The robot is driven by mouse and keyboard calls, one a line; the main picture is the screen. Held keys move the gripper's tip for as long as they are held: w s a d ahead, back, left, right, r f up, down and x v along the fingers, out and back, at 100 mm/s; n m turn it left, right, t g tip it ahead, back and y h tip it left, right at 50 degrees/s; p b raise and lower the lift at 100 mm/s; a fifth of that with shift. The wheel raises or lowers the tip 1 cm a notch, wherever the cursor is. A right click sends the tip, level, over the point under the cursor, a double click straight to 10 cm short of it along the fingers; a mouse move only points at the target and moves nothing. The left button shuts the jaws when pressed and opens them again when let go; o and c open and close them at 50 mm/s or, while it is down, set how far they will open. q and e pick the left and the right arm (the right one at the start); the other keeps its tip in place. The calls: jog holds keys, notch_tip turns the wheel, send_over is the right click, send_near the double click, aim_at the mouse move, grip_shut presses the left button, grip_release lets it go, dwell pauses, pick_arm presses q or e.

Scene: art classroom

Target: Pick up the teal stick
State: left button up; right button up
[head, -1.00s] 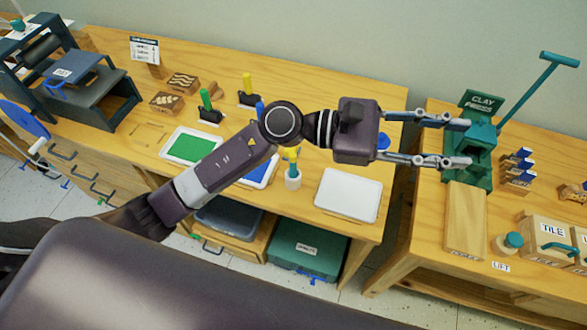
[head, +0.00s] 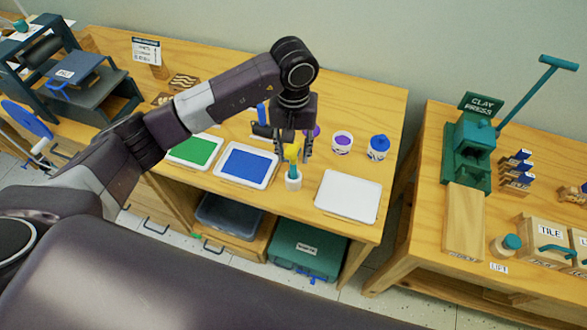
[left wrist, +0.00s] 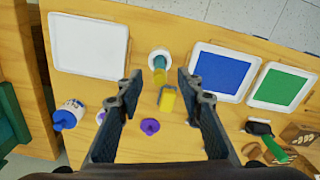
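A small white cup (head: 293,184) stands on the wooden table. A short teal stick (head: 294,170) stands in it, with yellow (head: 292,152) at its upper end. In the left wrist view the left gripper (left wrist: 159,84) is open, with gaps at both sides. My right gripper is out of view.
A blank white tray (head: 348,196) lies right of the cup; blue (head: 246,165) and green (head: 194,150) trays lie left. Paint pots (head: 342,143) (head: 378,147) stand behind. A gap separates this table from the clay press (head: 468,150) table.

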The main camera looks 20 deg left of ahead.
aim_at(293, 157)
pick_arm(q)
notch_tip(293, 157, down, 4)
jog(key=shift+w+f+p, duration=0.15)
jog(key=shift+p, duration=1.1)
jog(key=shift+f, duration=0.35)
jog(key=shift+c, duration=0.4)
grip_shut()
